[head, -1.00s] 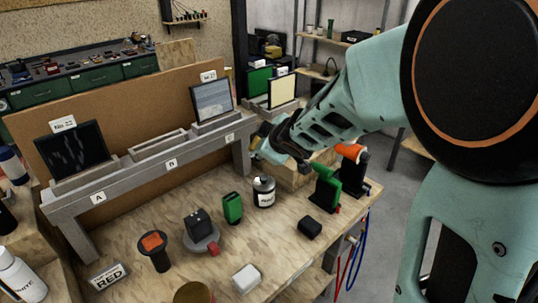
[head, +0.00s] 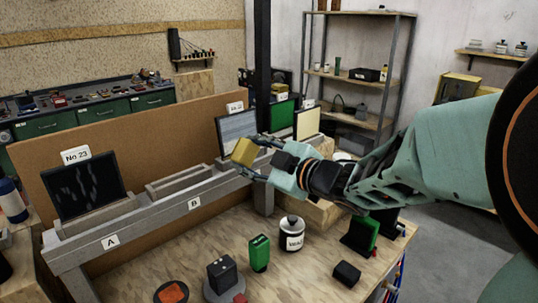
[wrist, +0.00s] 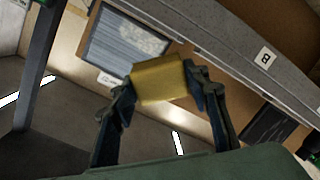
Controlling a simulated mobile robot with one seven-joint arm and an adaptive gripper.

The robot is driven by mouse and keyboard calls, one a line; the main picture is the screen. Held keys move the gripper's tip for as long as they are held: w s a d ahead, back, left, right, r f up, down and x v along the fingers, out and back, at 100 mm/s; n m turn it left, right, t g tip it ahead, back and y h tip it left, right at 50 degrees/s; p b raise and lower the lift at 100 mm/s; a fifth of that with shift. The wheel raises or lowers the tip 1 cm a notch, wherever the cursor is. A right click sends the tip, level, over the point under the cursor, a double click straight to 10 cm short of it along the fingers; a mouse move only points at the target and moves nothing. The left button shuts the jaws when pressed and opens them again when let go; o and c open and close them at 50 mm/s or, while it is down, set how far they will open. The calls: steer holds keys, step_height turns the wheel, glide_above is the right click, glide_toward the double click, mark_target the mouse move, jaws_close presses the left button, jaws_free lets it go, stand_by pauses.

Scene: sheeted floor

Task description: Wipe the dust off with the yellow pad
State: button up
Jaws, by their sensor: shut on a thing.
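My gripper (head: 257,162) is shut on the yellow pad (head: 243,151), a small block held out at the fingertips. In the wrist view the pad (wrist: 158,80) sits between both fingers. A grey, streaked panel (head: 236,128) stands upright in the rack's right-hand holder, just behind the pad. In the wrist view the panel (wrist: 115,45) shows fine lines and a paler patch near the pad. I cannot tell whether the pad touches it. A dark panel (head: 82,187) with faint pale streaks stands at the rack's left end under a "No 23" card (head: 75,155).
The grey rack (head: 150,215) has an empty middle holder above label B (head: 194,203). A white jar (head: 291,233), green case (head: 259,253) and black block (head: 346,273) stand on the bench below my arm. Green (head: 282,116) and cream (head: 307,122) panels stand behind.

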mark_target(222, 145)
steer(key=shift+b+x, duration=0.45)
steer(key=shift+x, duration=2.45)
steer(key=shift+x, duration=0.95)
steer(key=shift+w+d+p, duration=0.55)
steer(key=shift+w+d, duration=0.8)
steer(key=shift+w+d+p, duration=0.35)
steer(key=shift+w+d, duration=0.3)
steer(key=shift+w, duration=0.2)
steer(key=shift+w+d+p, duration=0.35)
steer(key=shift+w+d, duration=0.3)
steer(key=shift+w, duration=0.2)
steer(key=shift+s+a, duration=0.1)
steer(key=shift+s, duration=0.05)
steer(key=shift+s+a+b, duration=0.9)
steer(key=shift+s+a, duration=0.4)
steer(key=shift+s, duration=0.2)
steer(key=shift+s+a+b, duration=0.85)
steer(key=shift+s+a, duration=0.4)
steer(key=shift+s, duration=0.2)
